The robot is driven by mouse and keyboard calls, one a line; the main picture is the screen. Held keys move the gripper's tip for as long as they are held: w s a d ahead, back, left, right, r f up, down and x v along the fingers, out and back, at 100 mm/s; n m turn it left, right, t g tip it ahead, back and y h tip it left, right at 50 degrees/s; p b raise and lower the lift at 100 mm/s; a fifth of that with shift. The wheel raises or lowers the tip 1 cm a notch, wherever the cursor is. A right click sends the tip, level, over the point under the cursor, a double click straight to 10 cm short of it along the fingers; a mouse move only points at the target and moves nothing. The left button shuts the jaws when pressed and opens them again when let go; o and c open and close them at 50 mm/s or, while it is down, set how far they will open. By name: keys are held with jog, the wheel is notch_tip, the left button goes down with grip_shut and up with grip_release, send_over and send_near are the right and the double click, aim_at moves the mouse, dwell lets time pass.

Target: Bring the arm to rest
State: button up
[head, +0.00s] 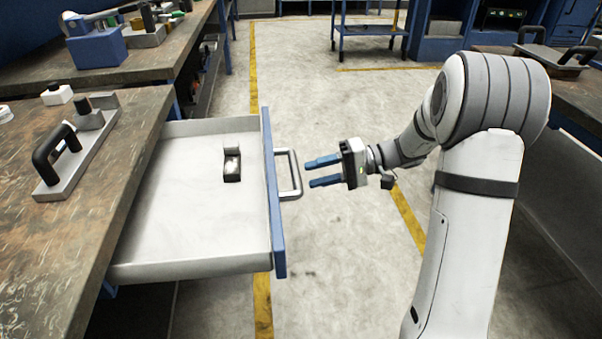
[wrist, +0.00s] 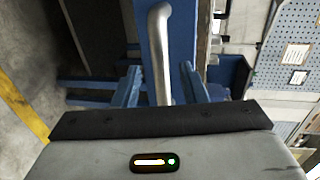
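My gripper (head: 309,173) is in front of the open drawer (head: 200,260), to the right of its silver handle (head: 292,174). Its two blue fingers are parted and point left at the handle, with nothing between them in the head view. In the head view the fingertips look just short of the handle. In the wrist view my fingers (wrist: 161,78) stand apart, and the handle (wrist: 160,50) shows in line with the gap between them. My arm is bent, reaching in from the right.
The drawer holds a small dark holder (head: 232,164) with a white piece. A workbench (head: 60,240) with a handled grey fixture (head: 75,160) stands at the left. Another bench (head: 560,70) is at the right. Grey floor with yellow lines is clear between them.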

jog(key=shift+v, duration=1.25)
jog(key=s+d+r+t+h+p, duration=0.2)
jog(key=s+d+r+h+p, duration=0.1)
jog(key=s+r+h+p, duration=0.4)
jog(key=s+d+r+m+t+h+p, duration=0.1)
jog(key=s+d+r+h+p, duration=0.3)
jog(key=s+r+h+p, duration=0.4)
jog(key=s+r+t+p, duration=0.1)
jog(key=s+r+p, duration=0.5)
jog(key=r+p, duration=0.6)
jog(key=shift+s+d+r+t+p, duration=0.15)
jog(key=shift+d+r+t+p, duration=0.15)
jog(key=shift+d+r+p, duration=0.1)
jog(key=shift+a, duration=0.15)
